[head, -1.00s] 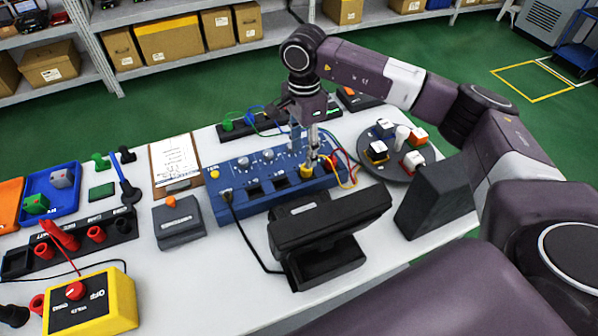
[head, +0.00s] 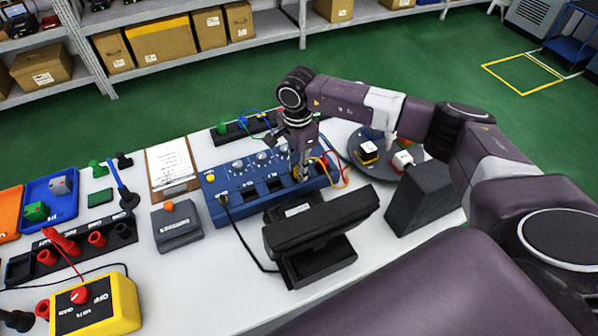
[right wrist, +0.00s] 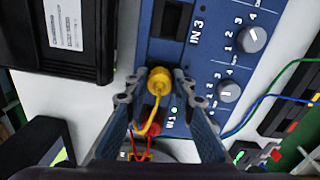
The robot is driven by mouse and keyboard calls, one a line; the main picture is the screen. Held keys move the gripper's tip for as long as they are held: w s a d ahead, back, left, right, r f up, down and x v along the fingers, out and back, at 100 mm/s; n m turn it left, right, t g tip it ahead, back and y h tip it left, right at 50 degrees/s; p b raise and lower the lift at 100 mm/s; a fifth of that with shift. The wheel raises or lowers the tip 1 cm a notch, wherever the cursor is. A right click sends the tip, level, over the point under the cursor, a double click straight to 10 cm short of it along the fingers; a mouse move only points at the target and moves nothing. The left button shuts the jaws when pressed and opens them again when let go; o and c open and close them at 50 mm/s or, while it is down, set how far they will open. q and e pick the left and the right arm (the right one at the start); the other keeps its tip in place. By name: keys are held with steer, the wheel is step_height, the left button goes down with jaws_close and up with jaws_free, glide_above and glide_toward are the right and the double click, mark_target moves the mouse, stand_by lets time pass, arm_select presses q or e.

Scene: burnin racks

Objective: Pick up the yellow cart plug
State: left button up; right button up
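The yellow cart plug (right wrist: 159,80) stands in the blue panel near the "IN 1" label, with a yellow cable running down from it in the right wrist view. In the head view its yellow collar (head: 296,173) shows only partly behind my gripper. My right gripper (right wrist: 160,76) points down at the panel with one finger on each side of the plug. The fingers look open, with narrow gaps beside the plug; contact is not clear. In the head view the right gripper (head: 304,172) is at the panel's right part. My left gripper is not in view.
The blue panel (head: 222,183) has knobs and red and yellow cables at its right end. A black monitor (head: 320,222) stands close in front. A dark wedge-shaped block (head: 425,195) and a round grey tray (head: 380,173) with blocks lie to the right. A yellow control box (head: 108,308) is front left.

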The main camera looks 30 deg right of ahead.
steer(key=c, duration=0.5)
jaws_close()
steer(key=shift+r, duration=0.15)
